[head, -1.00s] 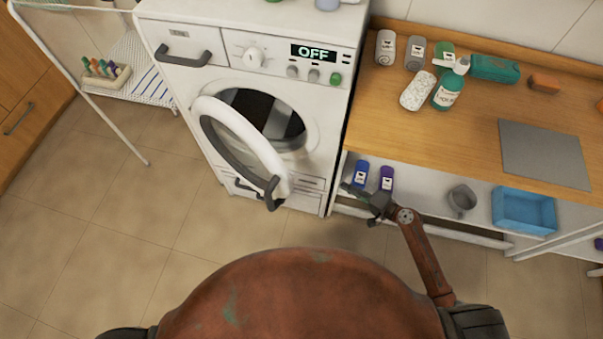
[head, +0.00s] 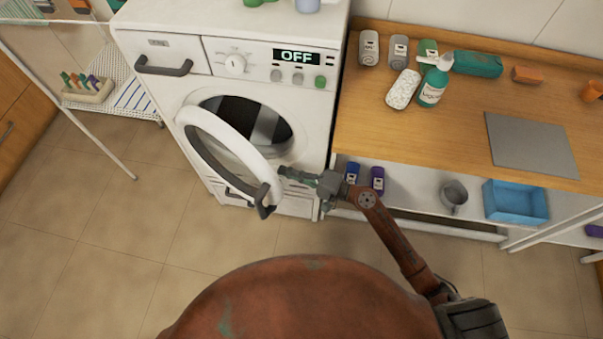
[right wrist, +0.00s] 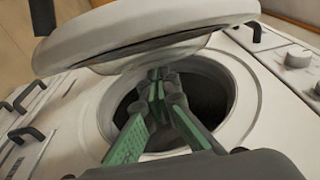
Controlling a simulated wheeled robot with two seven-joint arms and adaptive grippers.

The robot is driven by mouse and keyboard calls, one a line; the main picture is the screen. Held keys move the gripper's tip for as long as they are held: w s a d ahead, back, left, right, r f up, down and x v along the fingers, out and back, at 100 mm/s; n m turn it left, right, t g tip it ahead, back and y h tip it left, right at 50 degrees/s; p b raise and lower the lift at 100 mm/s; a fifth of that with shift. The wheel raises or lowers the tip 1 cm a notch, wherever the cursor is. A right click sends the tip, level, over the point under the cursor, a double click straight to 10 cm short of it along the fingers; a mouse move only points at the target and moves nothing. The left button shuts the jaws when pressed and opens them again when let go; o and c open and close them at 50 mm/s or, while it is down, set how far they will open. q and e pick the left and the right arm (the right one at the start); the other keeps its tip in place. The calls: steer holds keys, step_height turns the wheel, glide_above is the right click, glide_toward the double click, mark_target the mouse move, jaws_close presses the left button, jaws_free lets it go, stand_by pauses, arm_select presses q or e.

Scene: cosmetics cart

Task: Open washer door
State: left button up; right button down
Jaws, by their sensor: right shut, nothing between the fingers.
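The white washer (head: 228,62) stands left of the counter, with its display reading OFF. Its round door (head: 222,130) is partly open, swung out to the left, with a dark handle (head: 264,200) on its free edge. My right gripper (head: 284,172) is shut and empty, at the inner side of the door's free edge, between the door and the washer front. In the right wrist view the green-padded fingers (right wrist: 160,84) point under the door (right wrist: 150,30), in front of the dark drum opening (right wrist: 205,95). I cannot tell whether they touch the door. My left gripper is not in view.
A wooden counter (head: 430,130) with bottles and a grey board (head: 530,145) is on the right. Below it, a shelf holds small bottles, a grey mug (head: 453,196) and a blue bin (head: 515,203). A white rack (head: 100,90) is at left. The floor before the door is clear.

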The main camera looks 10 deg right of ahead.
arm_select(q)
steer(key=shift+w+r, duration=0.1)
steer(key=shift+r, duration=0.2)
arm_select(e)
steer(key=s+a, duration=0.2)
steer(key=shift+s, duration=0.3)
